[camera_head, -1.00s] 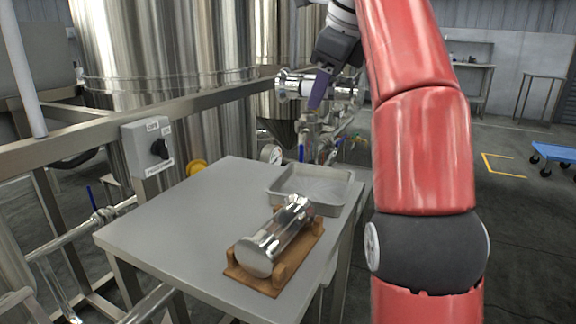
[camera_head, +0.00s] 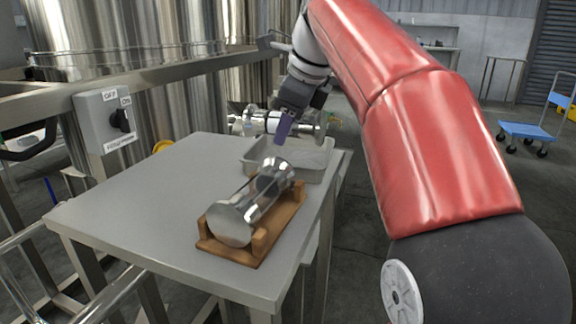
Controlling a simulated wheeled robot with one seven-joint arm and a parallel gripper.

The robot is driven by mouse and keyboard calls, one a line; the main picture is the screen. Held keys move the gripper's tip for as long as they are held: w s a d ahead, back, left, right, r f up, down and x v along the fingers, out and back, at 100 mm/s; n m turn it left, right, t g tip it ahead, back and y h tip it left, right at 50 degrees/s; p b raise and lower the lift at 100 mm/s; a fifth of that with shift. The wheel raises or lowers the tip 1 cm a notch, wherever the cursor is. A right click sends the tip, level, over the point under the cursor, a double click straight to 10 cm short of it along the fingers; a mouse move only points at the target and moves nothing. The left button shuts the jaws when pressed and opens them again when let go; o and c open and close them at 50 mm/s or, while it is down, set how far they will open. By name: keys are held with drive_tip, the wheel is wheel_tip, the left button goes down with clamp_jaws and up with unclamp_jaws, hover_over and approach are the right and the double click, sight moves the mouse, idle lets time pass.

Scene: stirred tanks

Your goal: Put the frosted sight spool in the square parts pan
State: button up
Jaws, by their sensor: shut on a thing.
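A pale, silvery spool with flanged ends (camera_head: 262,124) lies level in my gripper (camera_head: 283,137); it looks like the frosted sight spool. The purple finger of my gripper crosses the front of the spool, and the far finger is hidden. The square parts pan (camera_head: 318,172) is a shallow grey metal tray at the far right of the table. The held spool appears just above the pan's back edge; I cannot tell if it touches the pan.
A second, shinier spool (camera_head: 233,222) lies in a wooden cradle (camera_head: 275,232) in front of the pan. The grey table (camera_head: 150,200) is bare on its left. A switch box (camera_head: 105,120) on a rail stands at left. A blue cart (camera_head: 525,131) is far right.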

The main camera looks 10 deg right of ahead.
wheel_tip(320, 180, down, 6)
drive_tip(key=shift+r+b, duration=0.25)
drive_tip(key=shift+b, duration=0.6)
drive_tip(key=o, duration=1)
drive_tip(key=p+v, duration=0.3)
drive_tip(key=v, duration=0.9)
drive_tip(key=shift+p, duration=0.3)
